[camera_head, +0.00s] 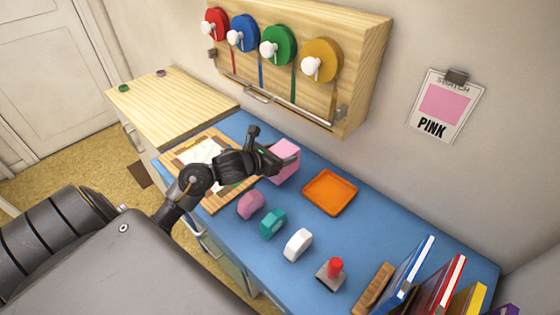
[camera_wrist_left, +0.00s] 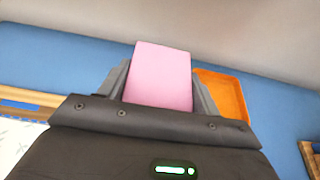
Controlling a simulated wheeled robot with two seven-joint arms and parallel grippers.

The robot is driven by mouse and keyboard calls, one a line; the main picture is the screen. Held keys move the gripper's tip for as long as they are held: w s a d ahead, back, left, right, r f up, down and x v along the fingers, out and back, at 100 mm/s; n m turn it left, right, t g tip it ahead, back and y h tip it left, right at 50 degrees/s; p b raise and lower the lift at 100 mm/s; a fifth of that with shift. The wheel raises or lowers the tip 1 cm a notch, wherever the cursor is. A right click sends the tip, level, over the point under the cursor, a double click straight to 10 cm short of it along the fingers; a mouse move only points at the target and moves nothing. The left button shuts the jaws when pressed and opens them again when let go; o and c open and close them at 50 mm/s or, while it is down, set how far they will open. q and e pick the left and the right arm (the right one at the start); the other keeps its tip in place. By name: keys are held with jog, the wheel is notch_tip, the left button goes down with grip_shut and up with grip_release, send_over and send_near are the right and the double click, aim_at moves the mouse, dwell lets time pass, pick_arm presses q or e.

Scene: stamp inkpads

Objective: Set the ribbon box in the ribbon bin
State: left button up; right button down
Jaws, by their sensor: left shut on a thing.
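A pink box (camera_head: 285,161), which I take for the ribbon box, is in my left gripper (camera_head: 268,160). In the left wrist view the box (camera_wrist_left: 160,76) stands between the two fingers of the gripper (camera_wrist_left: 162,88), which are shut on its sides. The box is over the back part of the blue table; its underside is hidden, so I cannot tell how high it is. An orange square tray (camera_head: 351,196), probably the ribbon bin, lies to the right of the box and looks empty. The tray's rim also shows behind the right finger in the wrist view (camera_wrist_left: 232,97).
Pink (camera_head: 250,205), teal (camera_head: 273,223) and white (camera_head: 298,244) rounded pieces stand in a row before the tray. A red-handled stamp (camera_head: 333,273) and upright books (camera_head: 432,285) are at the right. A wooden rack with coloured ribbon spools (camera_head: 320,61) hangs behind.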

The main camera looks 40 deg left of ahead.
pick_arm(q)
jog(key=shift+f+p, duration=0.3)
jog(key=shift+f, duration=1.25)
jog(key=shift+f, duration=0.15)
jog(key=o, duration=1.1)
